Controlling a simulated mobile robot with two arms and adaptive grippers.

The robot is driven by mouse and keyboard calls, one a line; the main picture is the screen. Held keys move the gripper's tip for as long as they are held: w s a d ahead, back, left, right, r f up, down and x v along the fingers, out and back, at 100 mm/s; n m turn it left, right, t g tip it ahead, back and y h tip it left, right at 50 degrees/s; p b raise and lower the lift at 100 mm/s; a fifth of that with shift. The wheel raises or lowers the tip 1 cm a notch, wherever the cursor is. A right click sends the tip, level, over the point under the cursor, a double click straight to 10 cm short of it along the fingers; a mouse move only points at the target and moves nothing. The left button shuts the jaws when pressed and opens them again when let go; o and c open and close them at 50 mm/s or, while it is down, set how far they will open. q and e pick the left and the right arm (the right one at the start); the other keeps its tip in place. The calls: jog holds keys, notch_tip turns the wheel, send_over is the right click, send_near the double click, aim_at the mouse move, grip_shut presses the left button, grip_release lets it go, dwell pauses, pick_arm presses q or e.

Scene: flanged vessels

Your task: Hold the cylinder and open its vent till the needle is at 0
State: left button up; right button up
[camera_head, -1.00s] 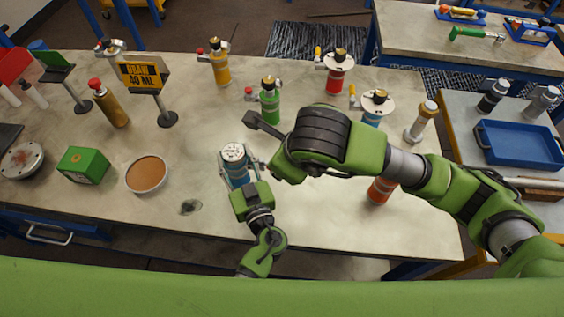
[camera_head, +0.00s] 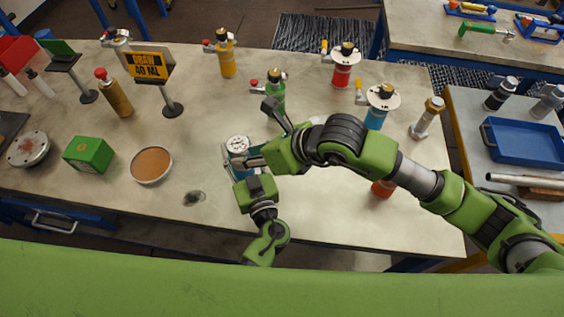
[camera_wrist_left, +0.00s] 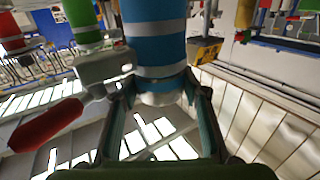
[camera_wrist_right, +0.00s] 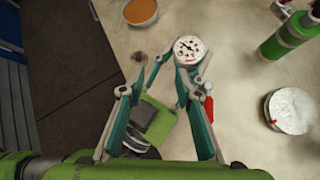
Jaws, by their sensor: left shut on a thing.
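The blue cylinder (camera_head: 239,164) stands near the front of the bench, with a white round gauge (camera_head: 237,144) on top. The gauge also shows in the right wrist view (camera_wrist_right: 189,50); its dark needle is too small to read. My left gripper (camera_wrist_left: 160,92) is shut on the cylinder from the front; its blue body (camera_wrist_left: 155,42) fills the space beyond the fingers. A red lever (camera_wrist_right: 208,108) shows beside the gauge, partly behind a finger; a red lever also shows in the left wrist view (camera_wrist_left: 45,126). My right gripper (camera_wrist_right: 172,66) is open, its fingertips close to the gauge.
A green cylinder (camera_head: 276,95) stands close behind. Yellow (camera_head: 226,58) and red (camera_head: 342,70) cylinders stand farther back. A dish (camera_head: 151,164), a green box (camera_head: 89,154) and a "DRAW 40 ML" sign (camera_head: 147,67) are at left.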

jog(key=w+d+f+m+t+y, duration=0.3)
jog(key=d+f+t+y, duration=0.3)
jog(key=d, duration=0.5)
jog(key=s+d+f+n, duration=0.1)
jog(key=s+d+f, duration=0.3)
jog(key=s+d, duration=0.1)
jog(key=shift+t, duration=0.4)
jog(key=x, duration=1.1)
jog(key=shift+w+a+f, duration=0.1)
jog(key=shift+f, duration=0.05)
grip_shut()
